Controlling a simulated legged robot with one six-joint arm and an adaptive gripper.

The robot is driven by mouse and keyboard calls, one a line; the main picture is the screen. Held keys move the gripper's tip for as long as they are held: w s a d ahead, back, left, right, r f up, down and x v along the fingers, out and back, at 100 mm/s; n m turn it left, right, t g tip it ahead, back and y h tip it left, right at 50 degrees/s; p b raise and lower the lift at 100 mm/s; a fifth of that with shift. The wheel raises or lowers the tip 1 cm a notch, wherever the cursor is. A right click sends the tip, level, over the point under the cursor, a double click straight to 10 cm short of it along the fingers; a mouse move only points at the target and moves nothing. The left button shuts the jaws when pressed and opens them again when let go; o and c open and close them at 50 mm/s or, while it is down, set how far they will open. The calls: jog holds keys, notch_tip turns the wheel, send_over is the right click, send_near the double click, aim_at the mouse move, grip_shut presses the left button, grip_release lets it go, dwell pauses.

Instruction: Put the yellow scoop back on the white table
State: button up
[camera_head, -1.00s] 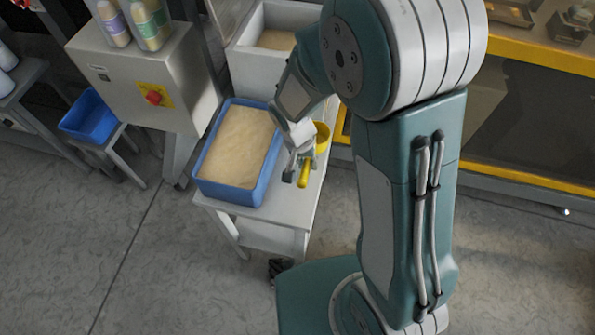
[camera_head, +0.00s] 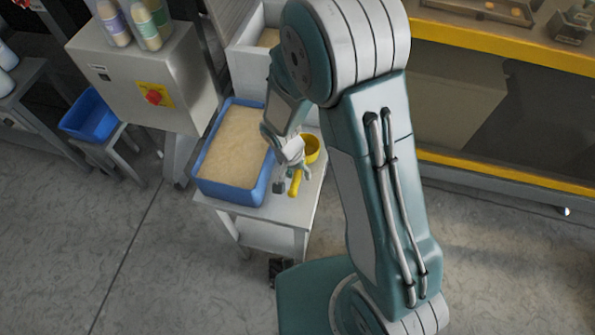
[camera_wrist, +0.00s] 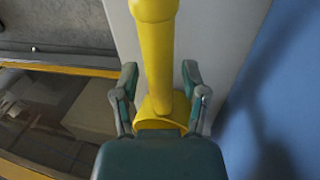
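The yellow scoop (camera_head: 309,151) is by the right side of the white table (camera_head: 290,209), with its handle toward the table's front. It appears to rest on the tabletop. My gripper (camera_head: 292,182) is low over the table, with its fingers spread on either side of the handle. In the wrist view, the scoop handle (camera_wrist: 158,60) runs between the two fingertips of my gripper (camera_wrist: 160,72), with gaps on both sides. The scoop's wider end is partly hidden by my gripper's palm.
A blue tub (camera_head: 203,187) of pale tan material stands on the table's left, close to my gripper; its blue wall (camera_wrist: 275,95) fills the wrist view's right. A grey control box (camera_head: 190,75) stands behind left. A yellow-edged machine (camera_head: 480,170) is at right.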

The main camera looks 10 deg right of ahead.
jog(key=shift+r, duration=0.1)
jog(key=s+v, duration=0.1)
jog(key=v, duration=1)
jog(key=s+d+r+n+t, duration=0.1)
jog(key=s+d+r+t, duration=0.1)
jog(key=s+d+r, duration=0.2)
jog(key=s+d+r+n+t+y, duration=0.1)
jog(key=s+d+r, duration=0.3)
jog(key=r, duration=0.5)
jog(key=s+d+r+n+t+y, duration=0.1)
jog(key=s+d+r+t, duration=0.2)
jog(key=r, duration=0.4)
jog(key=shift+s+d+r+n, duration=0.4)
jog(key=shift+s+d, duration=0.25)
jog(key=shift+d, duration=0.35)
jog(key=shift+c, duration=0.4)
